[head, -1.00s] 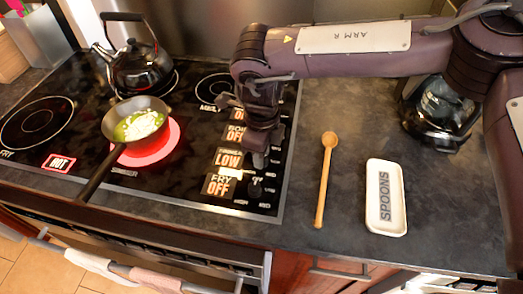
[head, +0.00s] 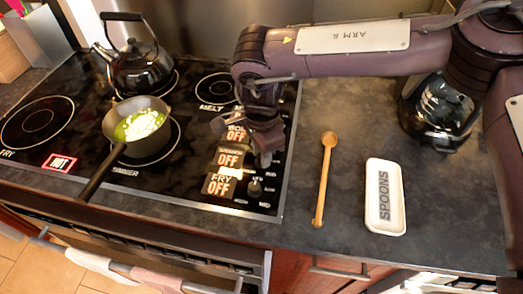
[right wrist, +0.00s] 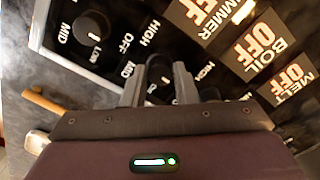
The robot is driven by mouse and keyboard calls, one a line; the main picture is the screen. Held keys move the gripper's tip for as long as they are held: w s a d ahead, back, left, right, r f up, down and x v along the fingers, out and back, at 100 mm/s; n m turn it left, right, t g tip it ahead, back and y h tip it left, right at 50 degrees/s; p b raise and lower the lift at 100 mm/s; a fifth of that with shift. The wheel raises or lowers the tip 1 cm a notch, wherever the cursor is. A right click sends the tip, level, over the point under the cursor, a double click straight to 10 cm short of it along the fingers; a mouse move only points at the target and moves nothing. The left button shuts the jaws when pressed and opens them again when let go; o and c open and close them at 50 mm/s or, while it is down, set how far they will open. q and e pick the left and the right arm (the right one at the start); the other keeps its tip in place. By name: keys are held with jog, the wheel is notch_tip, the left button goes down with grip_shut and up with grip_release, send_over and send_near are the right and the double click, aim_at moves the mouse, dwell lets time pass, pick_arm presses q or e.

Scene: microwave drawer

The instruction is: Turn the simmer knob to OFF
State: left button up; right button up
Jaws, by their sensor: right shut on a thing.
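The simmer display (head: 229,158) on the black cooktop reads OFF. The simmer knob (right wrist: 161,73) sits between the fingers of my right gripper (right wrist: 158,82) in the right wrist view, and the gripper is shut on it. In the head view my right gripper (head: 266,157) hides most of this knob. The simmer burner under the pan (head: 140,124) is dark, with no red glow. My left gripper is not in view.
A black kettle (head: 138,66) stands at the back left. A wooden spoon (head: 324,180) and a white spoon tray (head: 385,196) lie on the right counter.

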jog(key=shift+w+r+n, duration=0.1)
jog(key=shift+n, duration=0.5)
jog(key=o, duration=1)
notch_tip(320, 180, up, 8)
jog(key=shift+f+b, duration=0.15)
jog(key=shift+b, duration=0.45)
